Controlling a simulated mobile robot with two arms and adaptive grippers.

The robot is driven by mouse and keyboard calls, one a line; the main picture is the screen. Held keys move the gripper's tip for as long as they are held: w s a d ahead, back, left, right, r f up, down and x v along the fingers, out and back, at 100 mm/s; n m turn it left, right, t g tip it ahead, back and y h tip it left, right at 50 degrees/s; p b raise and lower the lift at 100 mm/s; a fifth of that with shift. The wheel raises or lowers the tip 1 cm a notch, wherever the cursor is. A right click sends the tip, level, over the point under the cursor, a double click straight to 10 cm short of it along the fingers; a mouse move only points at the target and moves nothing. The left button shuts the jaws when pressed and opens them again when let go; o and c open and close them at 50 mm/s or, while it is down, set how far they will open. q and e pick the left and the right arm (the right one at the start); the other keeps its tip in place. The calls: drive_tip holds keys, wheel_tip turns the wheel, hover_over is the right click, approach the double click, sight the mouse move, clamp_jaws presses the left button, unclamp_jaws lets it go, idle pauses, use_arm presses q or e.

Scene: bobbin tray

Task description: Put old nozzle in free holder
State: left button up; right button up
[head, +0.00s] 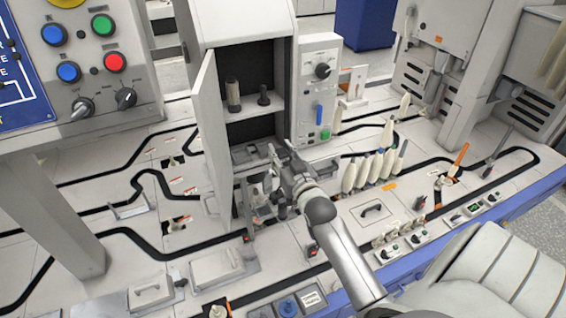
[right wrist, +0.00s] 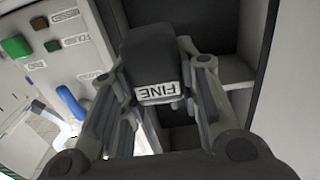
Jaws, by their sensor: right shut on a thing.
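My right gripper (head: 284,160) is at the front of an open cabinet (head: 240,22), just below and right of its shelf (head: 264,104). In the right wrist view its fingers are shut on a dark grey nozzle (right wrist: 150,62), whose white label reads FINE upside down. Two dark upright pieces stand on the shelf, a taller one (head: 233,96) at left and a shorter one (head: 264,96) at right. A grey block (head: 250,151) lies on the cabinet floor, partly behind the gripper. I cannot tell which spot is the free holder. My left gripper is out of view.
The cabinet door (head: 208,125) stands open on the left. A control box (head: 320,85) with a knob, blue lever and green button adjoins the cabinet's right side. Several pale bobbins (head: 363,170) stand right of my arm. A button panel (head: 75,60) is at upper left.

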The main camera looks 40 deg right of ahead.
drive_tip(key=b+x, duration=0.7)
drive_tip(key=x, duration=0.5)
drive_tip(key=shift+f, duration=0.1)
drive_tip(key=shift+w+f+b, duration=0.15)
drive_tip(key=shift+w+b, duration=0.05)
drive_tip(key=shift+b, duration=0.1)
drive_tip(key=shift+f, duration=0.3)
drive_tip(key=shift+f, duration=0.3)
drive_tip(key=shift+f+b, duration=0.5)
drive_tip(key=shift+f, duration=0.25)
drive_tip(key=o, duration=1.1)
